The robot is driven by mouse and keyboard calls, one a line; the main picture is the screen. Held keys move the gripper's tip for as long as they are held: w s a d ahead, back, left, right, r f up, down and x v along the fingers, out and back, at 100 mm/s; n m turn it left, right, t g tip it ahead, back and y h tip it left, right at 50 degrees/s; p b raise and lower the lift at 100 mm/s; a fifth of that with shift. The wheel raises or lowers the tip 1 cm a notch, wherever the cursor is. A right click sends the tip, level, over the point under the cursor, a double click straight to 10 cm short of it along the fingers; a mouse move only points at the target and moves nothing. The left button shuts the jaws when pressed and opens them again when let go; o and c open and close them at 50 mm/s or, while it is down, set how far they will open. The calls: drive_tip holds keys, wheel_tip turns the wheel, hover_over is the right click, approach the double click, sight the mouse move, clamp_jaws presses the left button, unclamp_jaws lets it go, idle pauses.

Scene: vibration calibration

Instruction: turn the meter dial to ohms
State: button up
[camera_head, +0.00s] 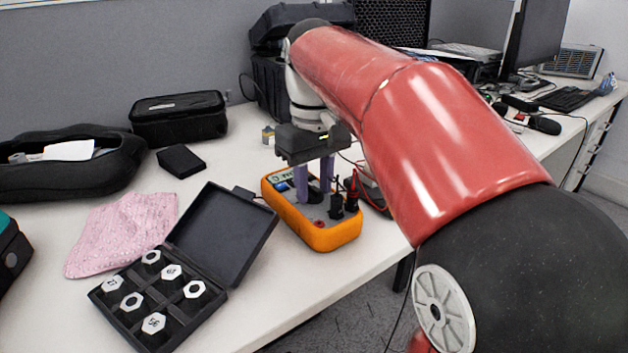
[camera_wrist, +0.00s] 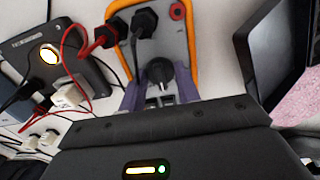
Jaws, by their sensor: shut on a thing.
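The orange multimeter (camera_head: 330,238) lies on the white table below my gripper. Its grey face also shows in the wrist view (camera_wrist: 176,46), with black and red plugs in its sockets. My gripper (camera_head: 314,184) points down over the meter, its two purple fingers on either side of the dial. In the wrist view the black dial (camera_wrist: 159,72) sits between the fingertips of my gripper (camera_wrist: 160,84), and the fingers are closed on it. The dial's markings and pointer setting cannot be read. My gripper hides part of the meter's display end.
An open black case (camera_head: 225,234) with several white hexagonal pieces stands left of the meter. A pink cloth (camera_head: 122,232), a small black block (camera_head: 181,161) and black bags lie farther left. Red and black leads run to a device (camera_wrist: 57,68) beside the meter. The table's front edge is close.

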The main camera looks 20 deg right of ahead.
drive_tip(key=shift+r+m, duration=0.1)
drive_tip(key=shift+m, duration=0.2)
drive_tip(key=m+p, duration=0.2)
drive_tip(key=m, duration=0.1)
drive_tip(key=shift+r, duration=0.1)
drive_tip(key=shift+m+p, duration=0.9)
drive_tip(key=shift+m, duration=1.1)
drive_tip(key=o, duration=1)
drive_tip(key=shift+c, duration=0.2)
